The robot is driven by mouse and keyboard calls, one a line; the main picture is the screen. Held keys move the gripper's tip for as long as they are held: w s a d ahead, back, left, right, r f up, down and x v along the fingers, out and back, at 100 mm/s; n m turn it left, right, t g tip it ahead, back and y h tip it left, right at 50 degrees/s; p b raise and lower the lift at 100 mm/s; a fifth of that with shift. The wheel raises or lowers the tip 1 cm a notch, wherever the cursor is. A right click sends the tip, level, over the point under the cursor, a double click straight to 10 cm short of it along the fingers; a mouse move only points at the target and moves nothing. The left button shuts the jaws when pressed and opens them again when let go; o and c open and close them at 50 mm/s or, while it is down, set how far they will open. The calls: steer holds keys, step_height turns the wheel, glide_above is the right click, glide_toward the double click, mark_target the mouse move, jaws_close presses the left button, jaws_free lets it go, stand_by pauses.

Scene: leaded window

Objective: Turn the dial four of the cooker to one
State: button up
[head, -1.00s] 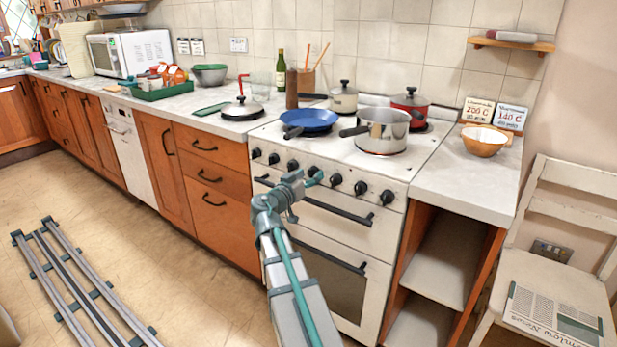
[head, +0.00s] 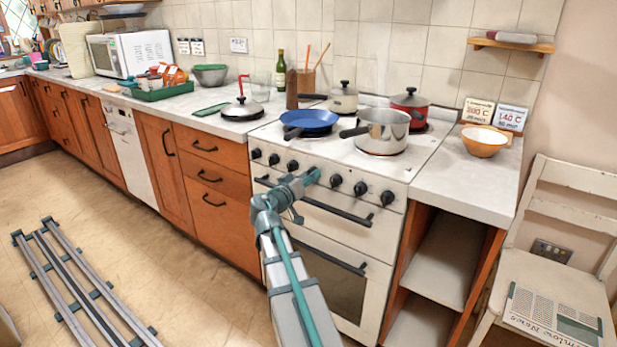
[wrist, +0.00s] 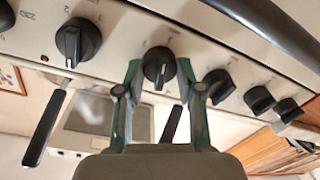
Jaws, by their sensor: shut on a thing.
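The white cooker (head: 375,235) has a row of black dials along its front panel. My gripper (head: 316,175) reaches the panel from the front, at the fourth dial from the left, which it largely hides in the head view. In the wrist view my gripper's (wrist: 160,72) two green fingers stand on either side of dial four (wrist: 158,67), shut on it. A pale pointer line shows on the dial's face. The panel marks around it are too small to read. Neighbouring dials (wrist: 78,40) and (wrist: 220,85) are outside the fingers.
A long black oven handle (head: 337,212) runs just below the dials. A steel saucepan (head: 383,132), a blue frying pan (head: 309,120) and a red pot (head: 410,105) stand on the hob. The saucepan's handle points towards the front left. The floor before the cooker is open.

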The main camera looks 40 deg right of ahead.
steer(key=n+p, duration=0.2)
steer(key=n, duration=0.3)
steer(key=shift+r, duration=0.1)
steer(key=n+p, duration=0.3)
steer(key=n, duration=0.2)
steer(key=shift+r+n+g, duration=0.1)
steer(key=shift+n+g, duration=0.2)
steer(key=shift+g, duration=0.1)
steer(key=n+p, duration=0.4)
steer(key=n, duration=0.1)
steer(key=shift+w+g, duration=0.1)
steer(key=shift+g, duration=0.2)
steer(key=shift+n+p, duration=1.9)
steer(key=shift+n, duration=0.3)
steer(key=shift+f, duration=0.2)
steer(key=o, duration=1.2)
steer(key=shift+c, duration=0.2)
